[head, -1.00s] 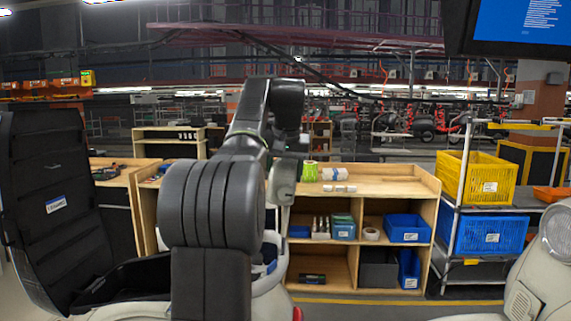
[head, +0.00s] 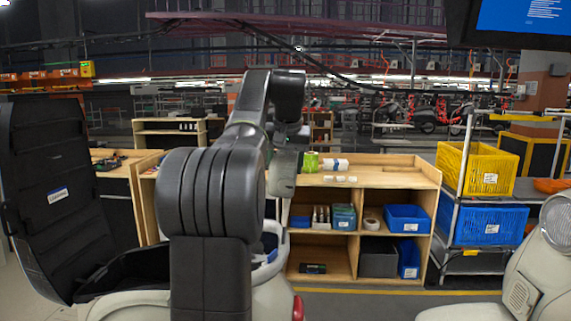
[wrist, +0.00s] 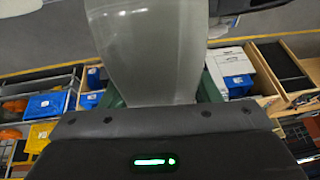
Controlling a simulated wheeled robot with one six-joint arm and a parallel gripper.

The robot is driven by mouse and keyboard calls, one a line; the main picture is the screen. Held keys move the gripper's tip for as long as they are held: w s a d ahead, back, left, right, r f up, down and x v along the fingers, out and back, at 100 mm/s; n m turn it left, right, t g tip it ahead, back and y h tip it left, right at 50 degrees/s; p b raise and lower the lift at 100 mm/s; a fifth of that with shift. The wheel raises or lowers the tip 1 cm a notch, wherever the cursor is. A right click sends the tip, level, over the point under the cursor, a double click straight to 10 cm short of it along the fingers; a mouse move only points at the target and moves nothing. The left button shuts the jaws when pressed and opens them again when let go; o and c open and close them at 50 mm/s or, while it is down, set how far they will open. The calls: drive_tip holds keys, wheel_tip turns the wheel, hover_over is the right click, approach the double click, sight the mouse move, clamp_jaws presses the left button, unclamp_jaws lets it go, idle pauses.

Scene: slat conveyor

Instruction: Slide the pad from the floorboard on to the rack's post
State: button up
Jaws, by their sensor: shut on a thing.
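My gripper (wrist: 160,94) shows in the wrist view as green fingers on either side of a pale grey panel (wrist: 147,45). It is shut on this panel, which seems to be the pad and runs up out of the frame. In the head view my arm hides most of the gripper, and a pale grey-green piece (head: 283,174) shows just below the arm's end. A metal rack at the right has an upright pale post (head: 461,180). I cannot make out the floorboard; pale scooter body parts (head: 268,291) show behind and below my arm.
A wooden shelf unit (head: 390,180) with bins stands behind my arm. The rack holds a yellow crate (head: 480,168) above a blue crate (head: 490,229). A raised black seat or lid (head: 50,175) stands at the left, and a screen (head: 525,20) hangs at the upper right. Clear floor lies before the shelf.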

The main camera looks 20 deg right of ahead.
drive_tip(key=shift+f, duration=0.2)
drive_tip(key=shift+a+f+b, duration=0.1)
drive_tip(key=shift+f+b, duration=0.5)
drive_tip(key=shift+f, duration=0.65)
drive_tip(key=shift+f, duration=0.2)
drive_tip(key=shift+w+a+f+b, duration=0.1)
drive_tip(key=shift+f+b, duration=0.45)
drive_tip(key=shift+f, duration=0.7)
drive_tip(key=shift+f, duration=0.45)
drive_tip(key=shift+a+f+b, duration=0.1)
drive_tip(key=shift+f+b, duration=0.5)
drive_tip(key=shift+f, duration=0.5)
drive_tip(key=o, duration=1.3)
